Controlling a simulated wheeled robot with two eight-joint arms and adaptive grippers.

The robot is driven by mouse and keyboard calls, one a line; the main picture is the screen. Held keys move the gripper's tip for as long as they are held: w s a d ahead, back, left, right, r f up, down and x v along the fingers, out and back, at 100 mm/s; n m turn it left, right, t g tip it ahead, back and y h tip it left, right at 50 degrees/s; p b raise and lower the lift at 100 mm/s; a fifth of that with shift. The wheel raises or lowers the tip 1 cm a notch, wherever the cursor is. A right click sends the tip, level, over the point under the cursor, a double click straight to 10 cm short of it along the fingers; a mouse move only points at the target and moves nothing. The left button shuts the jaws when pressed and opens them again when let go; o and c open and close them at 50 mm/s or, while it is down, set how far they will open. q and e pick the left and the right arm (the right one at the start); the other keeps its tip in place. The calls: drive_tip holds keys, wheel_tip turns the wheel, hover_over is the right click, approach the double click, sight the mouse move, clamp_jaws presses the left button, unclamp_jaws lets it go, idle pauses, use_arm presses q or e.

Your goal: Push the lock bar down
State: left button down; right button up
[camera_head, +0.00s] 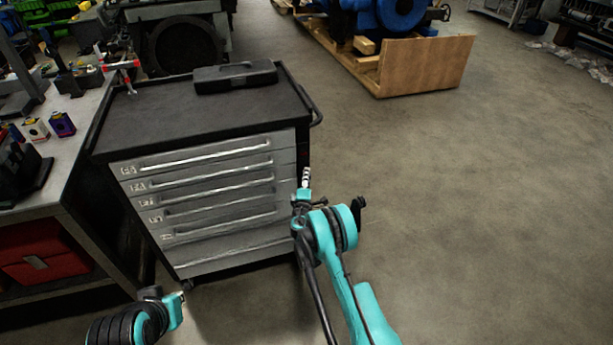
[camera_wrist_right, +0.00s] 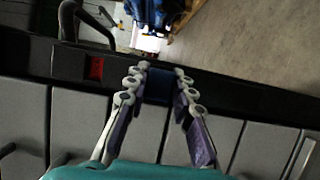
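The drawer cabinet (camera_head: 215,200) stands in the head view, its grey drawers shut. A dark strip (camera_wrist_right: 240,97) runs along the drawer ends in the right wrist view, with a red patch (camera_wrist_right: 95,68) on it; I cannot tell whether this strip is the lock bar. My right gripper (camera_head: 306,176) is at the cabinet's right front edge. In the right wrist view its fingers (camera_wrist_right: 161,76) are apart, over the strip, with a dark blue part (camera_wrist_right: 158,90) showing between them. Contact is unclear. My left gripper (camera_head: 172,294) is low before the cabinet; its fingers are unclear.
A black case (camera_head: 235,76) lies on the cabinet top. A push handle (camera_head: 313,105) sticks out at its right side. A workbench (camera_head: 55,170) with a red box (camera_head: 40,255) below stands left. A wooden crate (camera_head: 425,65) is behind. The floor at right is clear.

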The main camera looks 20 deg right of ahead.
drive_tip(key=o, duration=0.4)
drive_tip(key=shift+f, duration=0.3)
use_arm(q)
drive_tip(key=shift+w+f, duration=0.1)
use_arm(e)
drive_tip(key=shift+r, duration=0.1)
drive_tip(key=shift+r, duration=0.15)
